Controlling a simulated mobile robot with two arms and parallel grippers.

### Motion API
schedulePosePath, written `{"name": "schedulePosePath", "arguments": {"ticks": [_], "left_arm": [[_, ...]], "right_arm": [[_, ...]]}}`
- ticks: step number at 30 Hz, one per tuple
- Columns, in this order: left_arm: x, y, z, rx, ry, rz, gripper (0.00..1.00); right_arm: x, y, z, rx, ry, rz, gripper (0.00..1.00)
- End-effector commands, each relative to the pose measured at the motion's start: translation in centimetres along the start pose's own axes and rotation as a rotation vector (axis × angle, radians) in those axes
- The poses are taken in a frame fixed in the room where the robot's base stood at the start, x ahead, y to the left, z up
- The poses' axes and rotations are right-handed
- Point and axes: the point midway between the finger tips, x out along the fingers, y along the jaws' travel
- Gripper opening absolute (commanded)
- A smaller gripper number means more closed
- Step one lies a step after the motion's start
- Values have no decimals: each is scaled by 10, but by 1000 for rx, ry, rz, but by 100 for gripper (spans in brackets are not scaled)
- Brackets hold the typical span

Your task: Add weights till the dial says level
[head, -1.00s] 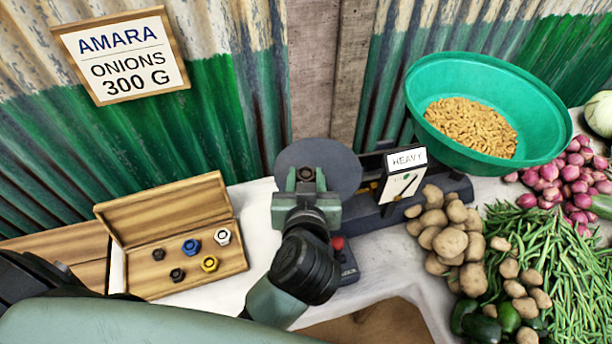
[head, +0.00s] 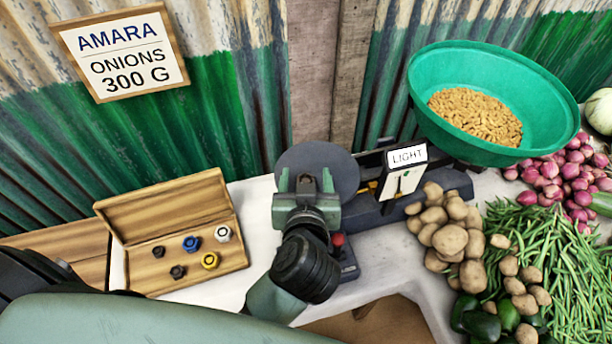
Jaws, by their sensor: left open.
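The balance (head: 440,187) has a round grey plate (head: 338,165) at its left and a large green bowl (head: 560,105) of brown goods (head: 475,117) at its right. Its dial sign (head: 407,157) reads LIGHT. An open wooden box (head: 150,288) at left holds several weights: a white one (head: 223,233), a blue one (head: 191,243), a yellow one (head: 210,260) and two dark ones (head: 158,251). My left gripper (head: 306,180) is open over the grey plate and hides part of it. I cannot tell whether a weight lies between its fingers. My right gripper is out of view.
A sign (head: 125,55) on the corrugated wall reads AMARA ONIONS 300 G. Potatoes (head: 450,240), green beans (head: 550,250), red onions (head: 570,175) and green peppers (head: 482,323) crowd the right. A red knob (head: 338,240) stands by my arm. White cloth around the box is clear.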

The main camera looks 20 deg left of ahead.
Motion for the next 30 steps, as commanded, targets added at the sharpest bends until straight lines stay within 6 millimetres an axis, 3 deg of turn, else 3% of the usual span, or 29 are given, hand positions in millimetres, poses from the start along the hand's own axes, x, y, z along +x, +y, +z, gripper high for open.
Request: {"name": "schedulePosePath", "arguments": {"ticks": [5,12,18,30], "left_arm": [[-8,0,-2,3,-2,0,61],[-47,0,-5,5,-4,1,61],[-72,0,-3,3,-2,0,61],[-78,0,1,0,0,0,61]], "right_arm": [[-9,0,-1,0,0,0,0],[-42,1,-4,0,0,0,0],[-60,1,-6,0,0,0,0],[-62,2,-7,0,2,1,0]]}}
